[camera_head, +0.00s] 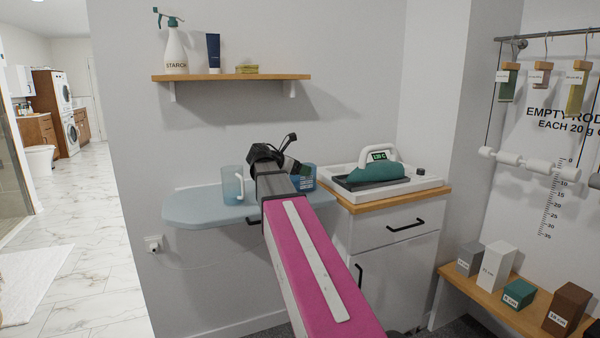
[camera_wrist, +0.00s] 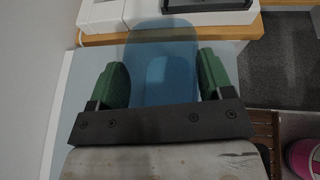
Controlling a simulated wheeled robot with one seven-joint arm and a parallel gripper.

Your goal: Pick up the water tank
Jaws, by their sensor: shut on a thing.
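The water tank (camera_wrist: 160,48) is a translucent blue container. In the wrist view it lies between the two green fingers of my gripper (camera_wrist: 162,82), which is shut on it. In the head view the blue tank (camera_head: 309,173) shows just right of my gripper, above the right part of the pale blue board (camera_head: 200,208). My arm hides part of the tank, and I cannot tell whether its underside touches the board.
A translucent jug (camera_head: 232,184) stands on the board left of my gripper. A teal iron (camera_head: 376,170) sits on a white base on the cabinet (camera_head: 398,222) to the right. A shelf (camera_head: 230,77) with a starch bottle (camera_head: 176,50) hangs above.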

